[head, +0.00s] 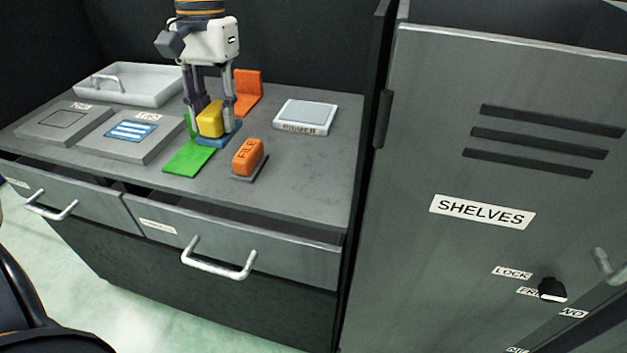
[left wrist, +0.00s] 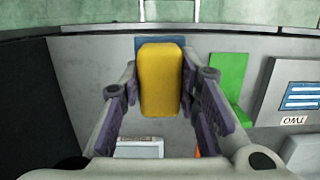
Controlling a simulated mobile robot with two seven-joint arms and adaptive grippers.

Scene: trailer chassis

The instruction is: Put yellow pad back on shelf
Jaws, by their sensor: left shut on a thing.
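The yellow pad (head: 210,119) is a rounded block between the fingers of my left gripper (head: 209,128), over the counter. My left gripper reaches down from above and is shut on it. The left wrist view shows the yellow pad (left wrist: 161,80) between the purple-lined fingers of that gripper (left wrist: 162,100). A blue piece (head: 222,134) shows just under or behind the pad; I cannot tell whether they touch. The grey cabinet door marked SHELVES (head: 505,130) stands at the right and looks closed, so its inside is hidden. My right gripper is not in view.
On the counter (head: 310,185) are a green angled piece (head: 188,158), an orange FILE block (head: 247,157), an orange angled piece (head: 248,90), a white-grey device (head: 305,116), labelled panels (head: 132,134) and a sink (head: 130,84). Drawers with handles (head: 218,266) run along the front.

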